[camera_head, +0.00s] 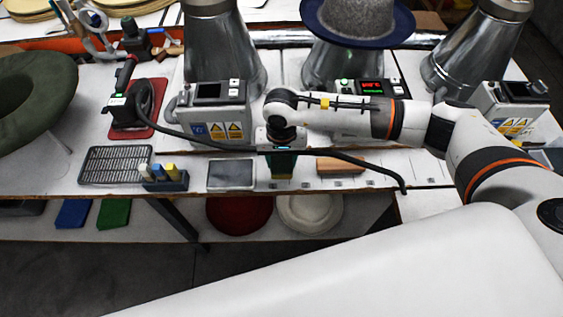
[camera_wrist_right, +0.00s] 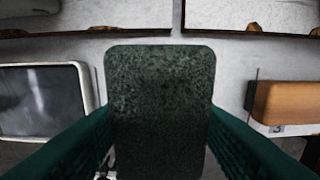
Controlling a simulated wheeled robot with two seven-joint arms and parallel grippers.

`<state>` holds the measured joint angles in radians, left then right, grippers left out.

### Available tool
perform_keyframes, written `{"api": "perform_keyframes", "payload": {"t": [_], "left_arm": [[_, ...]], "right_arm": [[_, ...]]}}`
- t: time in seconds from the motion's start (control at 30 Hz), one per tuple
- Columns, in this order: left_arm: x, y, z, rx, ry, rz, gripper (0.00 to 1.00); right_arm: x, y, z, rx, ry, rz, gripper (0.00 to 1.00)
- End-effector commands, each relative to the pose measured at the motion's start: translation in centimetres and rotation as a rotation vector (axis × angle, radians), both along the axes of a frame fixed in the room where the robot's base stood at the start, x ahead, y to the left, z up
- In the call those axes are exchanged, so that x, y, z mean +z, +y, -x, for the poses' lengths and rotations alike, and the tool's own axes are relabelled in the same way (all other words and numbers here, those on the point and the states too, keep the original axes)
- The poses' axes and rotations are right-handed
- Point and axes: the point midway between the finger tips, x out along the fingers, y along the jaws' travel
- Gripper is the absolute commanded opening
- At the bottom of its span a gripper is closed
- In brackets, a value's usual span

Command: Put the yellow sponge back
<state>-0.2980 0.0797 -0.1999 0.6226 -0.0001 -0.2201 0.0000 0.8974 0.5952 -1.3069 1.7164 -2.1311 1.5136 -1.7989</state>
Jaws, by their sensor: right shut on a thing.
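My right gripper (camera_head: 282,165) points down over the front edge of the workbench, between a grey plate and a brown wooden block. In the right wrist view its green fingers (camera_wrist_right: 160,140) are shut on the sponge (camera_wrist_right: 160,85), one on each side. The sponge's dark green, speckled, rounded face is towards the wrist camera. My left gripper is not in view.
The grey plate (camera_head: 231,174) lies left of the gripper and the wooden block (camera_head: 340,166) right of it. A brush holder (camera_head: 164,180) and a grille (camera_head: 116,165) stand further left. Control boxes (camera_head: 214,110) and metal cones (camera_head: 222,50) stand behind. A black cable runs across the bench.

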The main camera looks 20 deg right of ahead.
Motion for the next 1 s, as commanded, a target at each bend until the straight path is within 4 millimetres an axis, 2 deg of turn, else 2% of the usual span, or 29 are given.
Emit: {"api": "perform_keyframes", "payload": {"t": [0.2, 0.57, 0.6, 0.7, 1.0], "left_arm": [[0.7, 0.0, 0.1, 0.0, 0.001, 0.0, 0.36], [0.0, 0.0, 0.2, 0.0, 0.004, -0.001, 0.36], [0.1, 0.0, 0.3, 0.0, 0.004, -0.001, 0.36], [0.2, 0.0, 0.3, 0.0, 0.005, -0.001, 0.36], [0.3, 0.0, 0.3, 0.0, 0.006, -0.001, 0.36]], "right_arm": [[-2.8, 0.0, 0.1, 0.0, 0.002, 0.0, 0.31], [-3.3, 0.0, 0.0, 0.0, 0.0, 0.0, 0.31], [-3.2, 0.0, 0.0, 0.0, 0.0, 0.0, 0.52], [-3.1, 0.0, 0.0, 0.0, 0.0, 0.0, 0.68], [-3.0, 0.0, 0.0, 0.0, 0.0, 0.0, 0.71]]}}
